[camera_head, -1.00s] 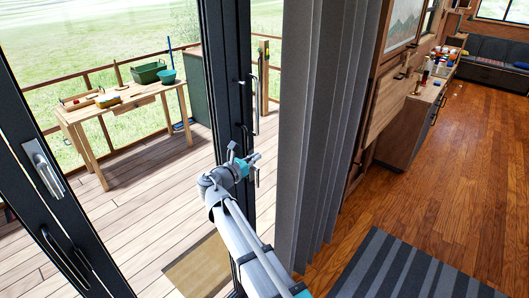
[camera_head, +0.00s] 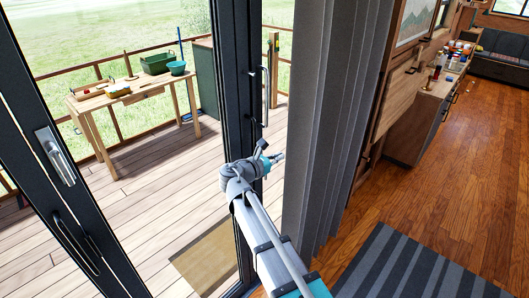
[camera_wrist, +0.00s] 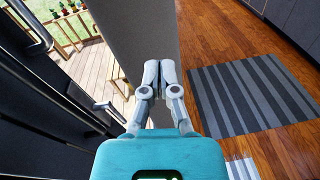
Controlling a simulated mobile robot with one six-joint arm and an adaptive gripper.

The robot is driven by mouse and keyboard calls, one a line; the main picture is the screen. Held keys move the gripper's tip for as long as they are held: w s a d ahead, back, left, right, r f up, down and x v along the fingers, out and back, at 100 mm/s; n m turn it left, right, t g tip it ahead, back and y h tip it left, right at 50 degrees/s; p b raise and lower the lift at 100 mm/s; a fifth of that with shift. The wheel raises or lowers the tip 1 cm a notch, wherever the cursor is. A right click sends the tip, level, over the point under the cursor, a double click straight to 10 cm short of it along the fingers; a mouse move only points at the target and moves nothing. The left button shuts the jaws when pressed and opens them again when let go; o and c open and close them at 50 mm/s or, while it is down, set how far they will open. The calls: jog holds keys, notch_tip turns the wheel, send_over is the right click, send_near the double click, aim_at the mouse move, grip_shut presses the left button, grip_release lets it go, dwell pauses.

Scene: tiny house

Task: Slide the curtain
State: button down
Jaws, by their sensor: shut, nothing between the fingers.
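The grey curtain (camera_head: 340,110) hangs gathered in vertical folds at the right side of the glass door opening in the head view. In the wrist view, the curtain (camera_wrist: 142,35) stands directly beyond the fingertips. My gripper (camera_head: 280,156) is at the curtain's left edge in the head view, its fingers pointing toward the fabric. In the wrist view, my gripper (camera_wrist: 160,66) has its fingers together with nothing between them. Whether the fingertips touch the curtain I cannot tell.
The black door frame (camera_head: 233,90) with a handle (camera_head: 265,97) stands close left of my arm. A wooden deck with a workbench (camera_head: 130,97) lies outside. A striped rug (camera_head: 410,266) lies on the wooden floor. A wooden cabinet (camera_head: 408,130) is beyond the curtain.

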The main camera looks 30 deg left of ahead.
jog(key=w+d+f+m+g, duration=0.1)
jog(key=d+f+m+g, duration=0.3)
jog(key=d, duration=0.6)
jog(key=d+f+m+g+h, duration=0.1)
jog(key=d+f+m+g, duration=0.15)
jog(key=d+m, duration=0.45)
jog(key=w+d+f+m+g, duration=0.1)
jog(key=d+f+m+g, duration=0.25)
jog(key=d, duration=0.85)
jog(key=s+d+f+m+g+y, duration=0.3)
jog(key=s+d+m, duration=0.3)
jog(key=d+m, duration=0.2)
jog(key=s+d+f+m+g+y, duration=0.2)
jog(key=s+d+m, duration=0.4)
jog(key=d, duration=0.5)
jog(key=shift+s+f+m+g+y, duration=0.3)
jog(key=shift+f+m+g+y, duration=0.1)
jog(key=shift+f+m+y, duration=0.5)
jog(key=shift+a, duration=0.1)
